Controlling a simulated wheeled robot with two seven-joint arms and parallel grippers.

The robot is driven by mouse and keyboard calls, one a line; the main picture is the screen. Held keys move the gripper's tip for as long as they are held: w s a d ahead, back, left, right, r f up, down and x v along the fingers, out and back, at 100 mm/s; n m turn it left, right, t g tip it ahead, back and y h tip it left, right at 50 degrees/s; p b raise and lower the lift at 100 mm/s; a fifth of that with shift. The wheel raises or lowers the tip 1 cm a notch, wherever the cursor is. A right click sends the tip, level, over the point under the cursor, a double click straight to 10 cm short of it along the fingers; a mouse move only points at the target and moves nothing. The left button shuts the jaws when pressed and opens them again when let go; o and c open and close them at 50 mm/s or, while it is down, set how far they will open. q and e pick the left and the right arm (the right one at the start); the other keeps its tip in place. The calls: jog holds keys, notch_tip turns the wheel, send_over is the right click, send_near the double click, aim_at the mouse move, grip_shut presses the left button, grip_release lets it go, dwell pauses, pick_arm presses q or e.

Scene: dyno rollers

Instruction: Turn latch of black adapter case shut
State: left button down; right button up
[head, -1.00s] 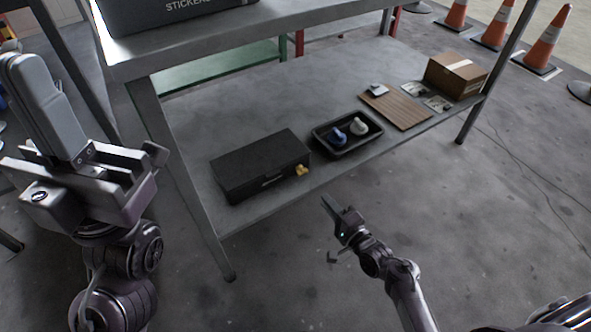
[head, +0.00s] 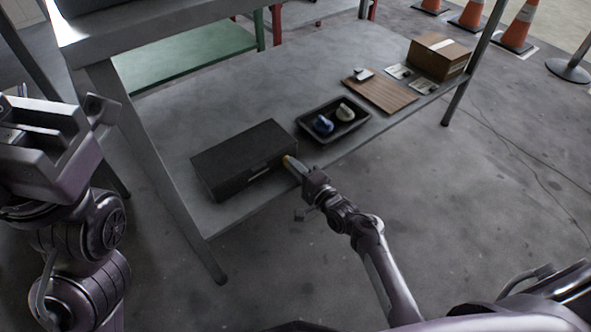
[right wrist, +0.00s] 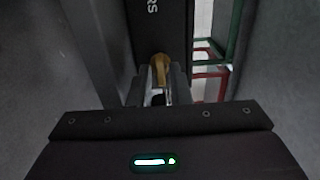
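The black adapter case (head: 240,158) lies closed on the grey lower shelf. Its small yellow latch (head: 288,161) is at the front right corner. My right gripper (head: 294,169) is at the latch, coming from the shelf's front edge. In the right wrist view the yellow latch (right wrist: 160,68) stands between the two fingers (right wrist: 160,88). I cannot tell whether they press on it. The fingers partly hide the latch in the head view. My left gripper (head: 60,125) is at the left edge, away from the case and partly out of frame; its opening is unclear.
A black tray (head: 318,134) with a blue and a white item stands right of the case. A wooden board (head: 380,95) and a cardboard box (head: 440,55) lie farther right on the shelf (head: 190,110). A shelf leg stands left of the case.

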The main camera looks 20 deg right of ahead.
grip_shut()
